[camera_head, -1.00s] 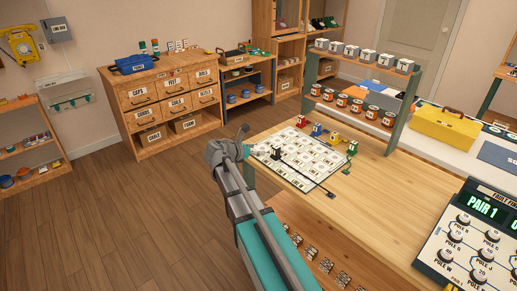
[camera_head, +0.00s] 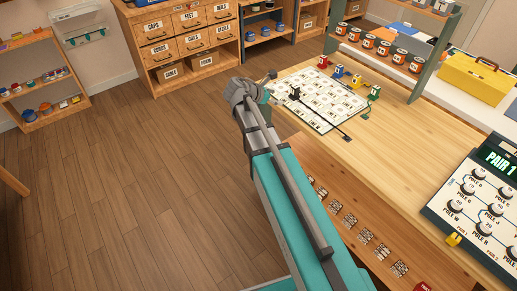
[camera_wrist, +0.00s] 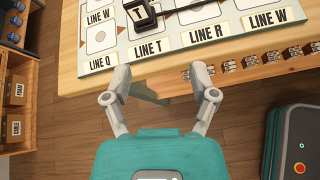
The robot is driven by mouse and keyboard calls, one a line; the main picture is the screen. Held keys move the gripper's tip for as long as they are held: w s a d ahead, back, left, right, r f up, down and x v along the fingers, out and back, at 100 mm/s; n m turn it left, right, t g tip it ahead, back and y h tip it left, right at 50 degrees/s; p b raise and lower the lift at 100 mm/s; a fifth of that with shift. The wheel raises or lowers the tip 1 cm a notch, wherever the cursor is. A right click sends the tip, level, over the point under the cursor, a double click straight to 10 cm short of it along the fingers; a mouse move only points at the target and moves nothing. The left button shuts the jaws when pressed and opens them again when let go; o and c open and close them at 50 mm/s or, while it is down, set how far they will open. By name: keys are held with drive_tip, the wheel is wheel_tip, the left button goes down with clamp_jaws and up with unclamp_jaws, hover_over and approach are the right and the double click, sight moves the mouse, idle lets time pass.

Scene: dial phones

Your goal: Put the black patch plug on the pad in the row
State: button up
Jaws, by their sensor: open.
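The black patch plug (camera_head: 294,93) stands on the white labelled board (camera_head: 318,118) on the bench, near its left side. A black cord runs from near it to a dark end piece (camera_head: 347,138) at the board's right edge. In the wrist view the black plug (camera_wrist: 145,22), with a T on it, is at the top edge, above the LINE T label (camera_wrist: 148,49). My gripper (camera_wrist: 161,76) is open and empty, its fingers apart at the board's near edge, short of the plug. In the head view my gripper (camera_head: 271,75) is beside the board's left edge.
Blue (camera_head: 322,62), yellow (camera_head: 338,72), red (camera_head: 356,80) and green (camera_head: 374,92) plugs line the board's far right edge. A rack with labelled cans (camera_head: 383,47) stands behind. A console (camera_head: 480,200) reading PAIR 1 stands at the right. The bench between is clear.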

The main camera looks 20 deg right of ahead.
drive_tip(key=s+a+f+m+g+y, duration=0.2)
drive_tip(key=s+a+f+m+y, duration=0.2)
drive_tip(key=s+m, duration=0.5)
drive_tip(key=s+a+f+m+g+y, duration=0.2)
drive_tip(key=s+a+f+m+y, duration=0.3)
drive_tip(key=s+m, duration=0.5)
drive_tip(key=a+y, duration=0.2)
drive_tip(key=a, duration=0.1)
drive_tip(key=shift+s+a, duration=0.15)
drive_tip(key=shift+a, duration=0.25)
